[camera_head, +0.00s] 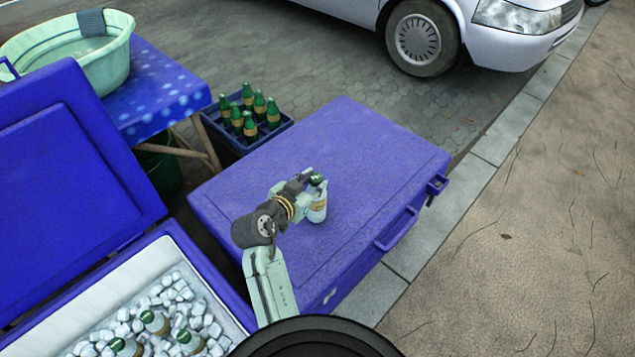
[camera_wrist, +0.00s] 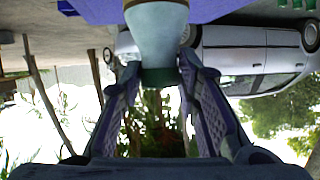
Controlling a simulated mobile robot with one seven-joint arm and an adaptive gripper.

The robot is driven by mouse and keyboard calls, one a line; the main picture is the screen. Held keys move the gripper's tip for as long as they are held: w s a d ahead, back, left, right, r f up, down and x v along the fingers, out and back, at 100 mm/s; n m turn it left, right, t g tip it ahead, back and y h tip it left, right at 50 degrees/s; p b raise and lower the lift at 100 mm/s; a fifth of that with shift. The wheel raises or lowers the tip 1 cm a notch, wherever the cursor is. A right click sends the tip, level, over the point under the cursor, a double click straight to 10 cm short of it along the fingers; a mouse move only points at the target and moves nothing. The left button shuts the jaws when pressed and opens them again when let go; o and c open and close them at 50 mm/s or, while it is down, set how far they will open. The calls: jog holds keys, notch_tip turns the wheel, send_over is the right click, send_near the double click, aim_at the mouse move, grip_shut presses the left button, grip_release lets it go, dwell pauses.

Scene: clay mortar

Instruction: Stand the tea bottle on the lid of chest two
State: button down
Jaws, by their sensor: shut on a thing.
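The tea bottle (camera_head: 317,206) has a pale body, a tan label and a green cap. It is upright at the closed blue lid of a chest (camera_head: 390,165), near the lid's middle; I cannot tell whether its base touches the lid. My gripper (camera_head: 308,180) is shut on the bottle near its top. In the wrist view, which is upside down, the bottle (camera_wrist: 157,30) has its green cap end between the two fingers of my gripper (camera_wrist: 158,80). The chest's number is not readable.
An open blue chest (camera_head: 215,270) at lower left holds ice and several green-capped bottles. A crate (camera_head: 215,125) of green bottles stands behind the closed chest. A table (camera_head: 165,85) bears a green tub (camera_head: 115,65). A white car (camera_head: 345,8) is at the back.

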jog(key=shift+w+f, duration=0.15)
jog(key=shift+f, duration=0.2)
jog(key=shift+r, duration=0.15)
jog(key=shift+f, duration=0.2)
jog(key=c, duration=1.2)
grip_release()
